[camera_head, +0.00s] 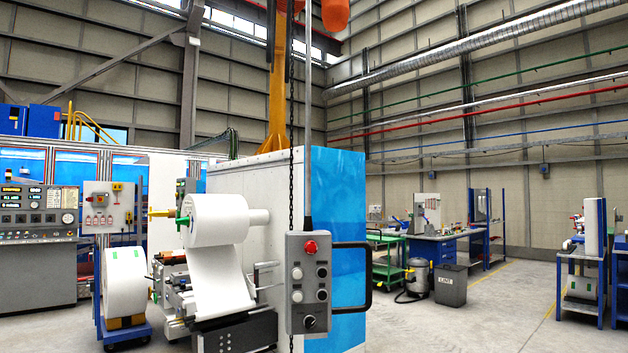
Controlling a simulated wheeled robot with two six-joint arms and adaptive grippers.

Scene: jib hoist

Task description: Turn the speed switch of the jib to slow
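The jib's grey control pendant (309,283) hangs upright from a vertical rod in the middle of the camera_head view, with a black handle (367,279) on its right side. It carries a red button (310,247) at the top and several black and white buttons below. A black rotary knob (309,321) sits at its bottom, probably the speed switch; its setting is too small to read. Neither of my grippers is in view.
A dark chain (291,150) hangs just left of the pendant's rod. Behind stand a blue and white machine cabinet (337,200) and a large white roll (215,220). A grey bin (451,284) and a vacuum (417,279) stand at right. The floor at right front is clear.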

